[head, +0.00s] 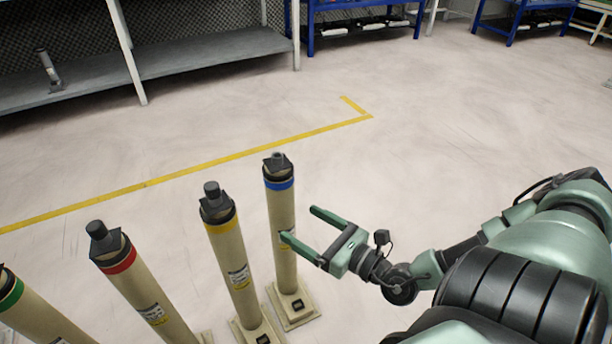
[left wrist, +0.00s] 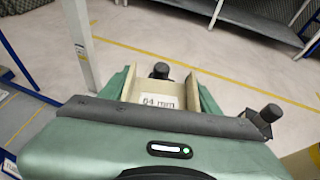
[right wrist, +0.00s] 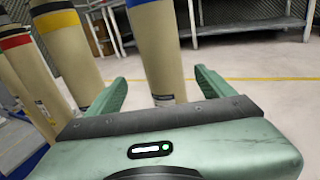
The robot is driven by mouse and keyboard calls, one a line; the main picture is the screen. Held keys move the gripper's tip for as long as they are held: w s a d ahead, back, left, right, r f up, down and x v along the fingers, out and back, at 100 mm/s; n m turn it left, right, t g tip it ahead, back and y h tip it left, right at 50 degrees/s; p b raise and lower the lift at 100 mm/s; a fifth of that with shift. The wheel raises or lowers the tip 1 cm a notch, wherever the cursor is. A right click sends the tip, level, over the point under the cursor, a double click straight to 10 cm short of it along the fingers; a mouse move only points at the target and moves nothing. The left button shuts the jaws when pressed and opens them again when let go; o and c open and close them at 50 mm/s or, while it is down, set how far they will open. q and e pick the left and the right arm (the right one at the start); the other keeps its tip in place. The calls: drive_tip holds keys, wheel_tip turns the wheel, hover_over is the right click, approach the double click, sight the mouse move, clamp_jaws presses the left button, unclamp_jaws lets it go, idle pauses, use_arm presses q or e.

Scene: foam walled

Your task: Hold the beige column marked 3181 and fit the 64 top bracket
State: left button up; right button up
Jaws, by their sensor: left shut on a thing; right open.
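Several beige columns stand in a row in the head view; their labels are too small to read, so I cannot tell which is 3181. The blue-banded column (head: 282,225) is nearest my right gripper (head: 300,223). That gripper is open and empty; in the right wrist view the blue-banded column (right wrist: 157,55) shows between its fingers (right wrist: 160,78), with no clear contact. My left gripper (left wrist: 162,90) is shut on a beige bracket (left wrist: 187,88) with a label reading 64 mm. The left gripper is outside the head view.
Yellow-banded (head: 233,265), red-banded (head: 150,300) and green-banded (head: 35,315) columns stand to the left, with dark caps. A grey shelf (head: 190,62) and blue racks (head: 350,27) stand at the back. The floor between is clear, with a yellow line (head: 230,157).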

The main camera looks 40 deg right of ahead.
sight(268, 201)
use_arm(q)
drive_tip(key=shift+f, duration=0.15)
use_arm(e)
drive_tip(key=shift+w+d+r, duration=0.1)
drive_tip(key=shift+d+r, duration=0.05)
use_arm(q)
drive_tip(key=shift+f+b, duration=0.2)
drive_tip(key=shift+b, duration=0.1)
use_arm(e)
drive_tip(key=shift+w+n, duration=0.3)
drive_tip(key=shift+w, duration=0.05)
use_arm(q)
drive_tip(key=shift+f+b, duration=1.9)
use_arm(e)
drive_tip(key=shift+w+a+r, duration=0.1)
drive_tip(key=shift+w+a, duration=0.25)
drive_tip(key=shift+w, duration=1.45)
drive_tip(key=shift+w+a+f, duration=0.1)
drive_tip(key=shift+w+a, duration=0.25)
drive_tip(key=shift+w, duration=1.5)
drive_tip(key=shift+w+a+r, duration=0.1)
drive_tip(key=shift+w+a, duration=0.25)
drive_tip(key=shift+w, duration=1.45)
clamp_jaws()
